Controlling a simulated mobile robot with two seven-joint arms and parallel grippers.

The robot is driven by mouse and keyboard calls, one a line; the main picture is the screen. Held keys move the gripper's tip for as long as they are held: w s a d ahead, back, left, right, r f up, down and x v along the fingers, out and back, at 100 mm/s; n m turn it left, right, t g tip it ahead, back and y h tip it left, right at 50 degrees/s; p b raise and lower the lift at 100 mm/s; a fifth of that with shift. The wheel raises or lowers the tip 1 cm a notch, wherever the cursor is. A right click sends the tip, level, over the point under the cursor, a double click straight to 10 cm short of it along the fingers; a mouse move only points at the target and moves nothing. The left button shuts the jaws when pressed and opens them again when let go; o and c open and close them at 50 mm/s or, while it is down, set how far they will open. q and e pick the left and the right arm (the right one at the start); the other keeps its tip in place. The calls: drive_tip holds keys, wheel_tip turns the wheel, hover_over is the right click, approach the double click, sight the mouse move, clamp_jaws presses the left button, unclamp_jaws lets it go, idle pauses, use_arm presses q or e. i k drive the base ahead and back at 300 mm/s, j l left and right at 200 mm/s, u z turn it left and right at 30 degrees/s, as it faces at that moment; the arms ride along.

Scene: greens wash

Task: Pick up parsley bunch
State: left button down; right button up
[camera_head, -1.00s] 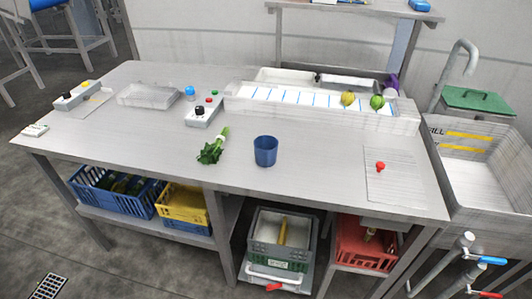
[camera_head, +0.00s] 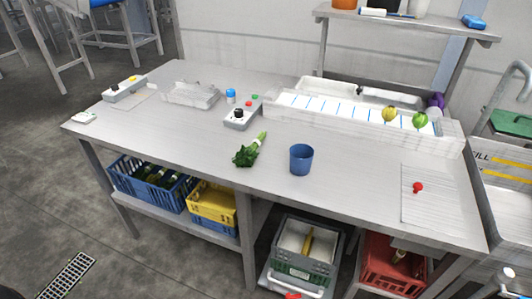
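The parsley bunch (camera_head: 247,152) lies on the grey work table (camera_head: 180,135), near the middle of its front half. Its dark green leaves point toward the front edge and its pale stems point back and right. It lies flat, apart from other things. Neither of my grippers shows in the head view.
A blue cup (camera_head: 301,159) stands right of the parsley. A grey control box (camera_head: 243,113) sits behind it, with a clear tray (camera_head: 190,95) further left. A white trough (camera_head: 350,112) runs along the back right. A red knob (camera_head: 417,187) lies at right. The table left of the parsley is clear.

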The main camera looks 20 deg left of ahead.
sight(245, 158)
drive_tip(key=i+j, duration=0.15)
drive_tip(key=j, duration=0.6)
drive_tip(key=i+j+z, duration=0.15)
drive_tip(key=j, duration=1.4)
drive_tip(key=i+j+z, duration=0.1)
drive_tip(key=j, duration=0.7)
